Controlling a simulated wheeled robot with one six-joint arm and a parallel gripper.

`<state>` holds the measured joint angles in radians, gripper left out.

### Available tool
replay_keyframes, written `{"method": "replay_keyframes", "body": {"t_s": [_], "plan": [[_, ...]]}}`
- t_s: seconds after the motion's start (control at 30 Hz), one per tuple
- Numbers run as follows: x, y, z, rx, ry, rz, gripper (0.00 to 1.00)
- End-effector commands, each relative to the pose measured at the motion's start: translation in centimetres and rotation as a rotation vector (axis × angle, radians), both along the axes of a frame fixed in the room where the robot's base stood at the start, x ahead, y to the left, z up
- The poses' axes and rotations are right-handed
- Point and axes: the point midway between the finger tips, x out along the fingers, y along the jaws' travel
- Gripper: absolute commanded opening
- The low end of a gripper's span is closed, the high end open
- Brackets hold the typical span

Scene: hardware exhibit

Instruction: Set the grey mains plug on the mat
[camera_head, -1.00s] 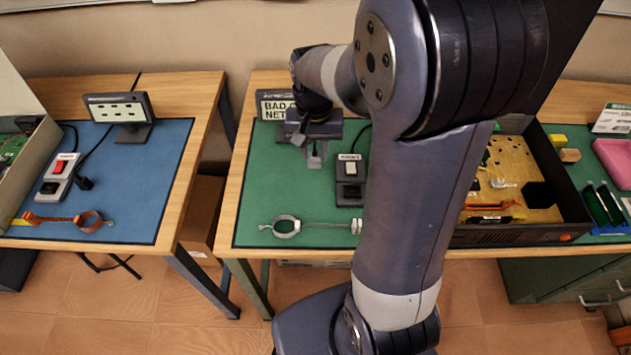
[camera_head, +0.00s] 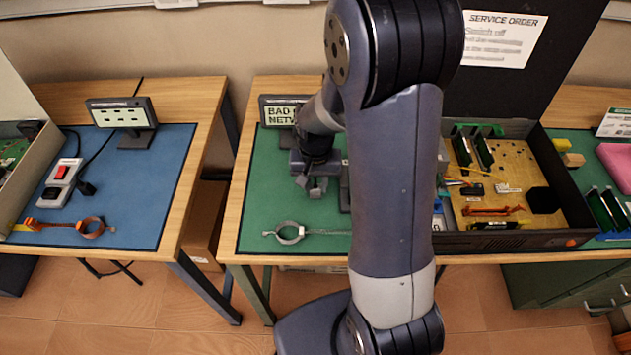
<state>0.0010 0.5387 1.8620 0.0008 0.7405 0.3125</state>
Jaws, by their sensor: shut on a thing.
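My gripper (camera_head: 312,186) is low over the green mat (camera_head: 265,200) on the middle bench, with its fingers pointing down. It is shut on a small grey thing that looks like the grey mains plug (camera_head: 319,184). The plug is hard to tell apart from the grey fingers at this size. I cannot tell whether it touches the mat. The dark switched socket box just right of the gripper is mostly hidden behind my arm.
A display reading "BAD... NET" (camera_head: 283,112) stands behind. An open equipment case (camera_head: 510,240) is at right. The mat's left part is clear. A gap separates the blue-mat bench (camera_head: 140,215).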

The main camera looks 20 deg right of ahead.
Motion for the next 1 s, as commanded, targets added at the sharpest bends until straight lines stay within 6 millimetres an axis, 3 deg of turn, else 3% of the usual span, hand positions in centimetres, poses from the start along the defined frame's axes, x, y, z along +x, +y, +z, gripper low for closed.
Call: {"method": "replay_keyframes", "body": {"t_s": [0.2, 0.23, 0.5, 0.8, 1.0], "plan": [[0.0, 0.0, -0.4, 0.0, 0.0, 0.0, 0.14], [0.0, 0.0, -0.4, 0.0, 0.0, 0.0, 0.27], [0.0, 0.0, -0.3, 0.0, 0.0, 0.0, 0.48], [0.0, 0.0, 0.1, 0.0, 0.0, 0.0, 0.48], [0.1, 0.0, 2.8, 0.0, -0.006, 0.0, 0.48]]}}
